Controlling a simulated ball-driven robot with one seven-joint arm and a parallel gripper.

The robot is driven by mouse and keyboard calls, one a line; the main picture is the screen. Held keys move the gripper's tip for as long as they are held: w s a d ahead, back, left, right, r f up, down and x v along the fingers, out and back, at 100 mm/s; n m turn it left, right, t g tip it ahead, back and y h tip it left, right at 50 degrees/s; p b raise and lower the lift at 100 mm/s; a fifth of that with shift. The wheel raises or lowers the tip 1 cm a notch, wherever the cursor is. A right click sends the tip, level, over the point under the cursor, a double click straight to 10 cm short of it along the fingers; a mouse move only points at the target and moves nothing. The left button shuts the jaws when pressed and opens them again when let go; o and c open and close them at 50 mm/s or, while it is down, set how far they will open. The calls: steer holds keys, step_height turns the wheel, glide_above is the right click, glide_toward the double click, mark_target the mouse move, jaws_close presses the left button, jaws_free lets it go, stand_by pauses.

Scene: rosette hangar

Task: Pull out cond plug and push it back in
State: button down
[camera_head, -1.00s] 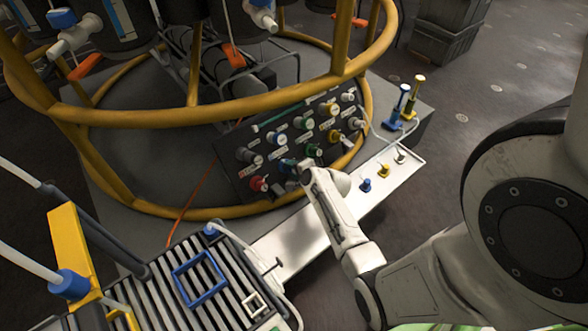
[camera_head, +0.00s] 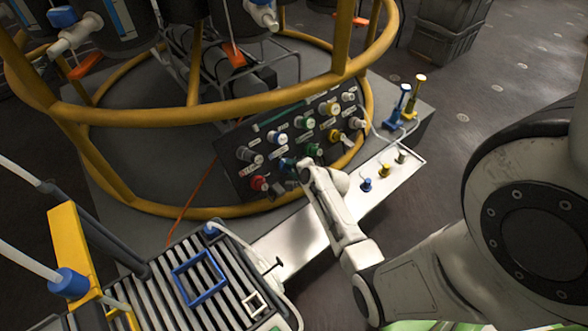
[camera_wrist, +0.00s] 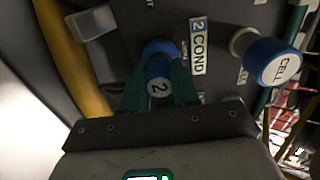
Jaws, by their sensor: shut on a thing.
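In the head view my gripper (camera_head: 304,166) is at the lower middle of the connector panel (camera_head: 240,183), and the plug is mostly hidden there. I cannot tell how deep the plug sits in its socket.
A blue and white "CELL" plug (camera_wrist: 272,62) stands close to the right in the wrist view. Several other coloured plugs fill the panel. A yellow ring frame (camera_head: 225,112) surrounds the stand. A white shelf (camera_head: 300,226) below carries small blue and yellow plugs.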

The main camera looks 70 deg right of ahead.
steer(key=shift+w, duration=0.15)
stand_by(0.5)
steer(key=c, duration=0.8)
jaws_free()
steer(key=p+v, duration=0.3)
steer(key=v, duration=0.7)
steer(key=shift+s+a+r, duration=0.1)
steer(key=shift+s+r, duration=0.05)
steer(key=shift+s, duration=0.2)
